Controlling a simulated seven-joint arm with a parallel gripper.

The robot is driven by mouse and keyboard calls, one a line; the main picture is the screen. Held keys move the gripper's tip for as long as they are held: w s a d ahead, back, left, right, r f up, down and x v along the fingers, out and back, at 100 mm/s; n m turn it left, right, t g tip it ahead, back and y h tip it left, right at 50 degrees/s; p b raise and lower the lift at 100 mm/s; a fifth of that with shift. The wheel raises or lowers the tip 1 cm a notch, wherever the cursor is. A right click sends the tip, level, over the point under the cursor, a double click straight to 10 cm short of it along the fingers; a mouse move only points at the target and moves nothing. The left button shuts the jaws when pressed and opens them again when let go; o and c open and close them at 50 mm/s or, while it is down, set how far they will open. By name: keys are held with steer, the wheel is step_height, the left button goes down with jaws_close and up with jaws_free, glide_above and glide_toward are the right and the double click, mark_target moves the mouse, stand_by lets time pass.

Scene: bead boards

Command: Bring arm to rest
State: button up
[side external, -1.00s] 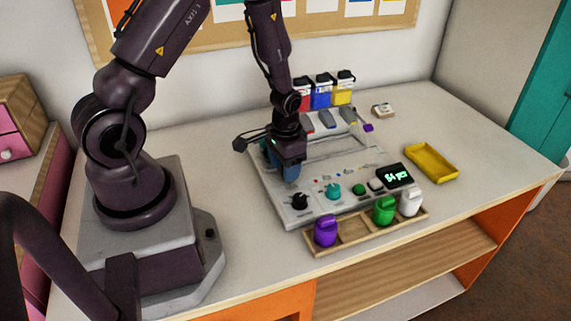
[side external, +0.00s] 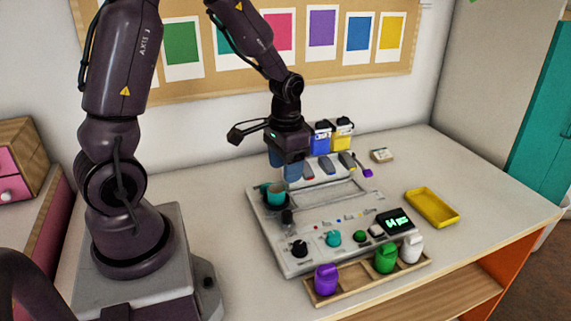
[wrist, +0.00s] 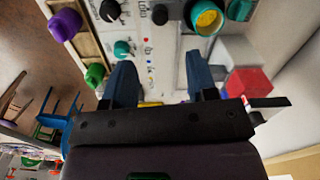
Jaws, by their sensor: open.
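My gripper (side external: 291,172) is open and empty, raised above the back left of the grey bead board machine (side external: 297,262). In the wrist view its two blue fingers (wrist: 160,80) stand well apart, with only the board's panel showing beyond them. A teal cup (side external: 276,194) stands on the board's left part, just below my gripper in the side view. In the wrist view this cup (wrist: 207,18) has yellow contents and stands beyond the right finger.
A wooden rack (side external: 352,280) in front holds purple, green and white jars. A yellow tray (side external: 432,207) lies at the right. The table's right side is mostly clear.

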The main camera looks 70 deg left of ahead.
stand_by(0.3)
steer(key=s+d+r+t, duration=0.2)
steer(key=s+d+r, duration=0.1)
steer(key=r, duration=0.3)
steer(key=s+d+r+m+t, duration=0.1)
steer(key=s+d+r, duration=0.2)
steer(key=r, duration=0.3)
steer(key=s+d+r+t, duration=0.2)
steer(key=s+d+r, duration=0.2)
steer(key=d+r, duration=0.1)
steer(key=shift+d+r+m+t, duration=0.2)
steer(key=shift+r+m+t, duration=0.1)
steer(key=shift+r+m, duration=0.15)
stand_by(0.9)
